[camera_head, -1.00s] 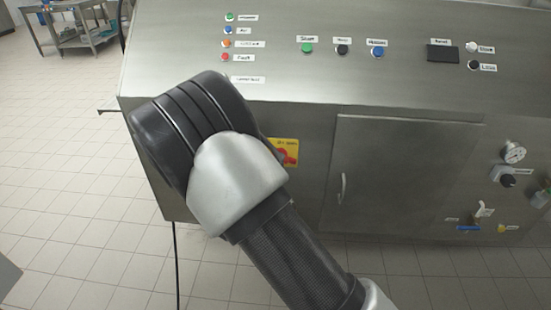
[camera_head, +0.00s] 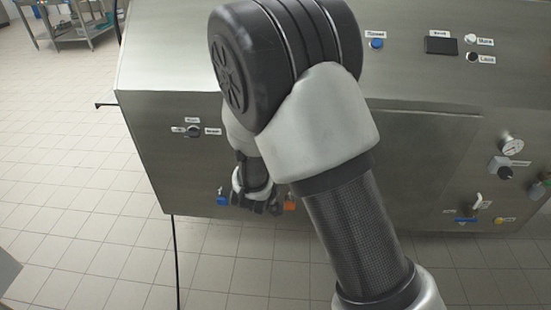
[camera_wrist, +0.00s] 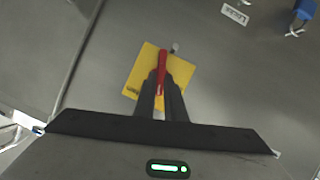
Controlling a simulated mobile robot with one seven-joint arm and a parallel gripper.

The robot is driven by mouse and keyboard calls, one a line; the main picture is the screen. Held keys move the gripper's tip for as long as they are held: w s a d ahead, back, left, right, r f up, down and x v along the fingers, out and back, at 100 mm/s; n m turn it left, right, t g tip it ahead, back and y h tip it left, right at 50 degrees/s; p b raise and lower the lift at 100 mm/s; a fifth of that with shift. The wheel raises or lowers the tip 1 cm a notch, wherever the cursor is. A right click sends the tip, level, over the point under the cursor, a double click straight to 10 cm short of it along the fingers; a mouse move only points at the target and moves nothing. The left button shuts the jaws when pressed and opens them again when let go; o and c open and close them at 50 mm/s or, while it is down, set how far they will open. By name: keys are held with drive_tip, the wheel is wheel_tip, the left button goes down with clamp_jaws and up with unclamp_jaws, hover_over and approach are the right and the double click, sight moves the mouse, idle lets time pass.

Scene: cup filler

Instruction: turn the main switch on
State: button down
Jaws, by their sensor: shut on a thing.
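The main switch shows in the wrist view as a red handle (camera_wrist: 162,62) on a square yellow plate (camera_wrist: 143,68), fixed to the grey metal panel. The handle points roughly up the picture, slightly tilted. My gripper (camera_wrist: 161,82) has its two dark fingers closed on either side of the red handle, gripping it. The fingers cover the handle's lower part. In the head view my arm hides the switch and its yellow plate.
In the head view a black knob (camera_head: 193,131) sits on the cabinet's left front. A blue handle (camera_head: 222,200) and an orange one (camera_head: 289,205) are low on the cabinet. A gauge (camera_head: 512,145) is at the right.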

drive_tip(key=shift+d+m+y+b, duration=0.15)
drive_tip(key=shift+m+y+b, duration=0.85)
drive_tip(key=shift+b, duration=0.55)
drive_tip(key=shift+m, duration=0.3)
drive_tip(key=c, duration=1.8)
unclamp_jaws()
